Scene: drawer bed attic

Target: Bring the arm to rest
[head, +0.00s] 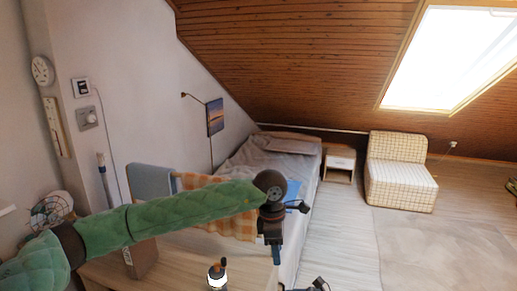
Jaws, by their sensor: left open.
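My left arm, in a green padded sleeve, reaches from the lower left across the middle of the head view. Its left gripper (276,256) hangs down from the dark wrist, over the right end of a light wooden table (190,262). The gripper is open, and I see nothing held in it. It is small and dark here, and its fingers are hard to tell apart. My right gripper's jaws do not show; a small dark part at the bottom edge is too cut off to tell.
A dark bottle with a white label (217,277) stands on the table near the gripper. A brown box (141,258) is behind my forearm. A bed (270,155), nightstand (339,164) and checked chair (400,172) stand farther back. Open floor with a rug (430,245) lies right.

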